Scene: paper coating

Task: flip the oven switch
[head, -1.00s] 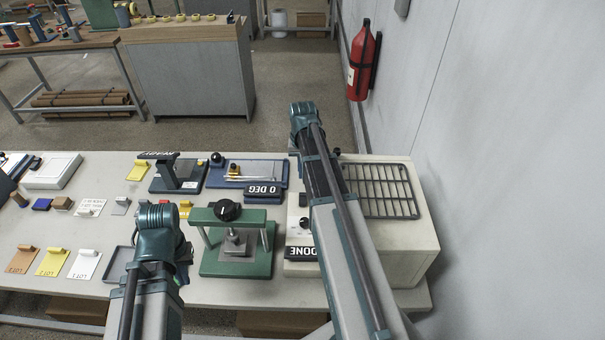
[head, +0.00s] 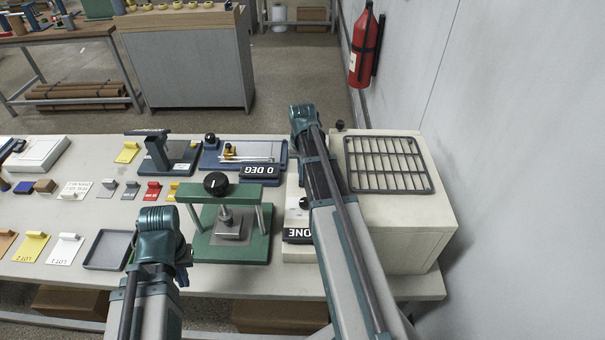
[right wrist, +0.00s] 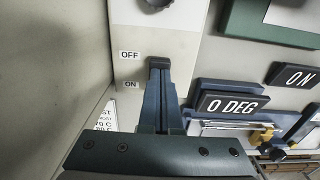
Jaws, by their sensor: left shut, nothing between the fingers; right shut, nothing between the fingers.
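The oven (head: 400,207) is a cream box with a dark grate on top, at the right end of the bench. In the right wrist view its pale panel (right wrist: 128,70) carries an OFF label (right wrist: 130,56) and, below it, an ON label (right wrist: 131,85). My right gripper (right wrist: 159,75) is shut and empty, its tip over the panel beside these labels. A dark piece shows at the tip; I cannot tell whether it is the switch or whether they touch. In the head view my right arm hides this gripper. My left gripper (head: 184,257) is shut and empty, left of the green press.
The green press (head: 231,250) with a black knob stands between my arms. A 0 DEG sign (head: 259,171) lies behind it. A grey tray (head: 107,250) and several colored tags lie to the left. A wall bounds the right side.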

